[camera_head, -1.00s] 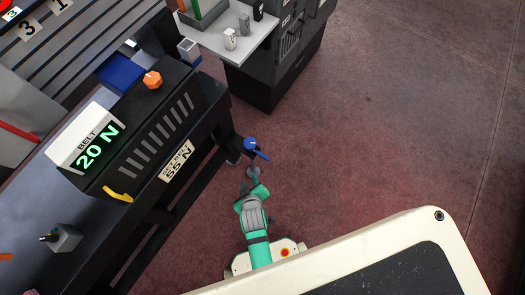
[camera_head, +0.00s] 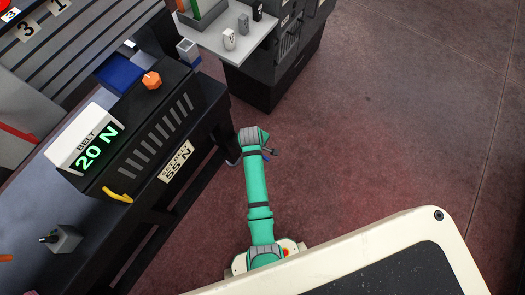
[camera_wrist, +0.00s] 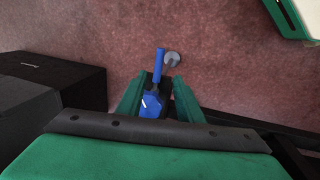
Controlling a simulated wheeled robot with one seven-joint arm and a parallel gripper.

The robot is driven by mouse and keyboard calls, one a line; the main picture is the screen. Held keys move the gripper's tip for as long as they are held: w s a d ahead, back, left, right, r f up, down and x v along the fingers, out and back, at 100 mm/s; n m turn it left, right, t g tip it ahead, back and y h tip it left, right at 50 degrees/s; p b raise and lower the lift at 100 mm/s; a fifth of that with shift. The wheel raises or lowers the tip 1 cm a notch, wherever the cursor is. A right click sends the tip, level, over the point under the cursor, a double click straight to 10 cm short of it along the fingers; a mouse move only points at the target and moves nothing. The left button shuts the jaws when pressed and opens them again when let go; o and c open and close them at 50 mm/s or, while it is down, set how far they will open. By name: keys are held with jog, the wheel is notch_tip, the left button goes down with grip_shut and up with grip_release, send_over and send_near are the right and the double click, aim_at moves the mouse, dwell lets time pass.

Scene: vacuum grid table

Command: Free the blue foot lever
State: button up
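The blue foot lever (camera_wrist: 152,103) shows in the wrist view on a dark mount low near the floor, with its narrow blue handle (camera_wrist: 159,62) pointing away. My gripper (camera_wrist: 160,80) has its two green fingers apart, one on each side of the lever; I cannot tell whether either touches it. In the head view my green arm reaches to the lever's place beside the table leg and hides most of it. Only a small blue bit (camera_head: 265,156) shows there.
The dark table (camera_head: 150,215) with the "BELT 20 N" display (camera_head: 93,145) stands left. A dark cabinet (camera_head: 275,75) is at the back. The floor to the right is clear.

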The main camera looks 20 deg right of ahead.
jog(key=f, duration=0.3)
jog(key=d+f, duration=0.1)
jog(key=f, duration=0.2)
jog(key=w+f, duration=0.1)
jog(key=f, duration=0.2)
jog(key=shift+w+d, duration=0.1)
jog(key=shift+d, duration=0.3)
grip_shut()
